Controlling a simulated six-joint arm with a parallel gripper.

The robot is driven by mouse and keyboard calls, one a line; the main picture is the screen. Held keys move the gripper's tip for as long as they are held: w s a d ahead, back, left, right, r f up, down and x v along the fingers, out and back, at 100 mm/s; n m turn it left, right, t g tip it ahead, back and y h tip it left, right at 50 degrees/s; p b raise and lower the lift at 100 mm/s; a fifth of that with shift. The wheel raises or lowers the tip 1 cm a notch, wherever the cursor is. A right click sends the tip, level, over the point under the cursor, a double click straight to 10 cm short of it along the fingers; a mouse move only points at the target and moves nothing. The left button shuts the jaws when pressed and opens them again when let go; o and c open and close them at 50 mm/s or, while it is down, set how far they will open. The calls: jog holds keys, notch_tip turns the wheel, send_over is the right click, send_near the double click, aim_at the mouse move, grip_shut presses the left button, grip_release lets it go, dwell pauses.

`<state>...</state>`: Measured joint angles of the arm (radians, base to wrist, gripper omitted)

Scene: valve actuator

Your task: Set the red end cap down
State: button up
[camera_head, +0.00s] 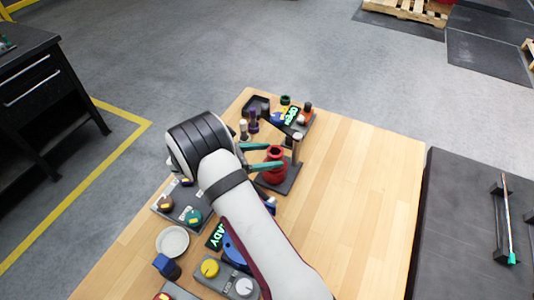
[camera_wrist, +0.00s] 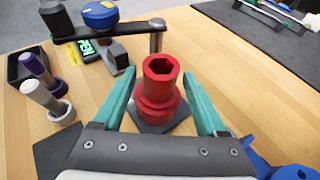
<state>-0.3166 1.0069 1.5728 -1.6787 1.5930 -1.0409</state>
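The red end cap (camera_wrist: 160,70), with a hexagonal hole in its top, stands upright on a wider red body (camera_wrist: 158,104). I cannot tell where one red part ends and the other begins. The body sits on a dark base plate (camera_wrist: 172,122).
A post with a crossbar (camera_wrist: 156,36) stands just behind the red parts. A blue-topped part (camera_wrist: 100,14), a purple-topped peg (camera_wrist: 34,64) and a white peg (camera_wrist: 42,97) are to the left. The wooden table (camera_head: 350,190) is clear on the right.

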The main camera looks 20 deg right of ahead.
jog(key=shift+o, duration=1)
jog(key=v, duration=1.5)
jog(key=shift+a, duration=0.4)
jog(key=shift+s+r, duration=0.1)
jog(key=shift+r, duration=0.05)
